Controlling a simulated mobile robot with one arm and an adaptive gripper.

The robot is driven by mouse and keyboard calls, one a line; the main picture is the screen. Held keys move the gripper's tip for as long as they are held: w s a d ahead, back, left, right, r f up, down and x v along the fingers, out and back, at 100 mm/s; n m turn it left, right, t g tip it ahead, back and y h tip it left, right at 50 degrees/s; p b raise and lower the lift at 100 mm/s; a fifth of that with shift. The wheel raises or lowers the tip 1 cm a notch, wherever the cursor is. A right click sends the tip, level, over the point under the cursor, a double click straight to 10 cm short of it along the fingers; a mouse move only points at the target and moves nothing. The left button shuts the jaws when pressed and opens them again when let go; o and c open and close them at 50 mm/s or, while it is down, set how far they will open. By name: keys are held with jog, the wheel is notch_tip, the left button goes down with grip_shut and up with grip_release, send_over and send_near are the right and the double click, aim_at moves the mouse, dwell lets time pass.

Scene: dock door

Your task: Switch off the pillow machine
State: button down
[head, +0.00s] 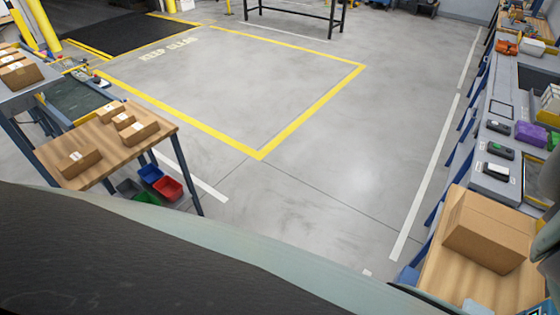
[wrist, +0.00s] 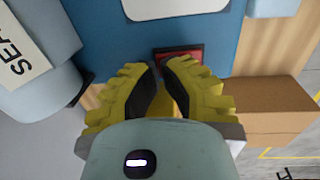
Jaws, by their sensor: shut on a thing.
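In the wrist view, a red switch (wrist: 182,52) in a dark frame sits on the blue face (wrist: 225,45) of a machine, which I take to be the pillow machine. My gripper (wrist: 165,68), with yellow ribbed fingers and dark pads, has its tips right at the switch. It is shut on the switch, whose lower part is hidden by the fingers. I cannot tell the switch's position. The gripper does not show in the head view.
A cardboard box (wrist: 270,108) stands right of the gripper; a pale body with a lettered label (wrist: 18,62) is at left. In the head view, a box (head: 490,230) sits on the right bench (head: 440,280), a table with boxes (head: 150,150) stands left, and the middle floor is clear.

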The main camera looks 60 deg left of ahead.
jog(key=shift+w+d+f+b, duration=0.1)
jog(key=shift+d+f+b, duration=0.05)
jog(key=shift+f+b, duration=0.55)
jog(key=shift+w+d+f+b, duration=0.1)
jog(key=shift+b, duration=0.8)
jog(key=shift+r+p, duration=0.35)
jog(key=shift+p, duration=0.2)
jog(key=shift+a+r+p, duration=0.25)
jog(key=shift+r+p, duration=0.35)
jog(key=shift+p, duration=0.15)
jog(key=shift+r, duration=0.15)
jog(key=shift+d, duration=0.1)
